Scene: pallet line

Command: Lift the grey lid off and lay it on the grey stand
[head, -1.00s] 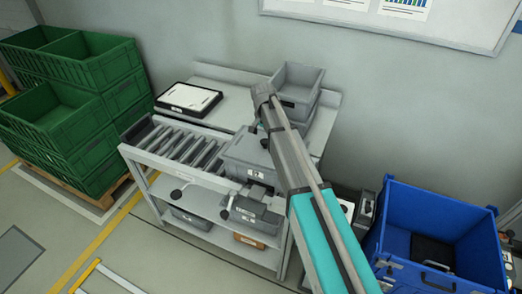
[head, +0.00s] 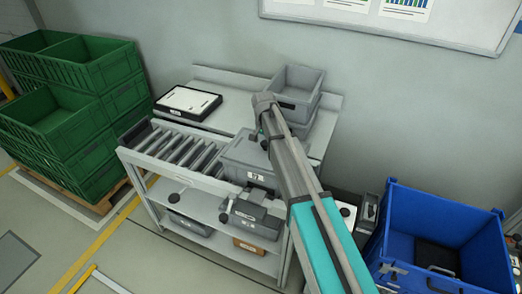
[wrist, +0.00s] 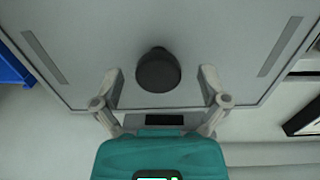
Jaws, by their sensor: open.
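The grey lid (wrist: 100,50) fills most of the wrist view as a flat plate with a round dark knob (wrist: 158,72) on it. My gripper (wrist: 160,86) is open, with one finger on each side of the knob and apart from it. In the head view a grey lidded box (head: 247,155) sits at the right end of the roller table, partly hidden by my arm.
Grey bins (head: 298,88) and a black-rimmed tray with white sheets (head: 188,102) are at the table's back. Bare rollers (head: 178,147) lie left of the box. Green crates (head: 70,110) stand at left, a blue bin (head: 395,225) at right.

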